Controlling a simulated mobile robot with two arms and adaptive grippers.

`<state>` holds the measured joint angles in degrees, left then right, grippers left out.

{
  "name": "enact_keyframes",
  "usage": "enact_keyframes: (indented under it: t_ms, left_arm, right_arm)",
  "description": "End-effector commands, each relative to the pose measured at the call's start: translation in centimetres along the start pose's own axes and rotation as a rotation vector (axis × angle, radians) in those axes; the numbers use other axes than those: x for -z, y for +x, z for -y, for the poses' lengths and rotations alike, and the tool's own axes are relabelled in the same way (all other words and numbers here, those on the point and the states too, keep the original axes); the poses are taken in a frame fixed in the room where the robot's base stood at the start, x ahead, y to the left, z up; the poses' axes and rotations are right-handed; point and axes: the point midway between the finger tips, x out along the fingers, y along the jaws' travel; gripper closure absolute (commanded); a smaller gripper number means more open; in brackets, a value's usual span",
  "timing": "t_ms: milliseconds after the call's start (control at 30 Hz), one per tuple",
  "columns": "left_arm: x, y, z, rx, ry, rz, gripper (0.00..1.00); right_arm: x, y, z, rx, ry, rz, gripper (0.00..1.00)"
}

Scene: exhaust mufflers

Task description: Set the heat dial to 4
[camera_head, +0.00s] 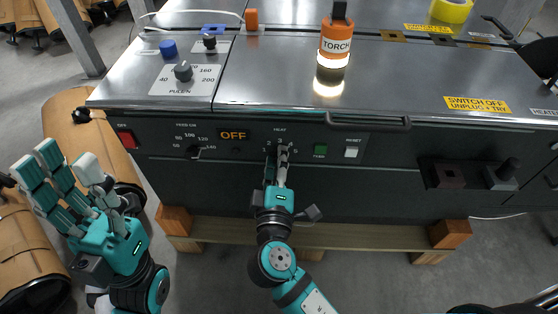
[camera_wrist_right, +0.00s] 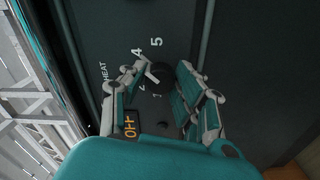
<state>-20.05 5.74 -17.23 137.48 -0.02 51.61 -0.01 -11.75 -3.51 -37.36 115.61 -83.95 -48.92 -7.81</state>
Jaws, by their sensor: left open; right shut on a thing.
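The heat dial (camera_wrist_right: 161,77) is a black knob on the dark front panel, with white numbers around it. In the right wrist view, 5 and 4 show above it and 2 and 1 below; the 3 seems hidden by a finger. A pale pointer shows at the dial's left side; I cannot tell its exact number. My right gripper (camera_wrist_right: 166,92) is shut on the dial, fingers on both sides. In the head view, my right gripper (camera_head: 278,167) mostly covers the dial below the HEAT label. My left gripper (camera_head: 68,168) is open and empty, left of the machine.
Beside the dial are an orange OFF display (camera_head: 233,135), a green button (camera_head: 320,150) and a white reset button (camera_head: 351,152). A bar handle (camera_head: 352,122) juts out above them. Wooden blocks (camera_head: 450,234) are below.

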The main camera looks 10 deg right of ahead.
Motion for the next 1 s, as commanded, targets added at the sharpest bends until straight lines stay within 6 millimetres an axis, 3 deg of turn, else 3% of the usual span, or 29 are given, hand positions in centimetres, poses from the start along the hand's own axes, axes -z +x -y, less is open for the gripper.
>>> enact_keyframes:
  t_ms: [133, 167, 333, 667, 767, 1000]
  left_arm:
    - [0.0, 0.0, 0.0, 0.0, 0.0, 0.001, 0.6]
    - [0.0, 0.0, 0.0, 0.0, 0.0, 0.001, 0.6]
    - [0.0, 0.0, 0.0, 0.0, 0.0, 0.001, 0.6]
    - [0.1, 0.1, 0.1, 0.0, 0.002, -0.001, 0.6]
    - [0.0, 0.1, 0.1, 0.0, 0.001, -0.001, 0.6]
    - [0.0, 0.0, 0.0, 0.0, 0.001, 0.0, 0.6]
  right_arm:
    - [-0.1, 0.0, 0.2, 0.004, -0.002, 0.003, 1.0]
    - [-0.1, 0.0, 0.2, 0.004, -0.002, 0.003, 0.69]
    - [-0.1, 0.0, 0.1, 0.003, -0.002, 0.002, 0.47]
    - [0.0, -0.4, 0.1, 0.001, -0.002, 0.001, 0.47]
    - [-0.1, -1.5, 0.1, 0.004, -0.001, 0.0, 0.47]
    - [-0.1, -6.5, 0.2, 0.006, -0.003, 0.0, 0.47]
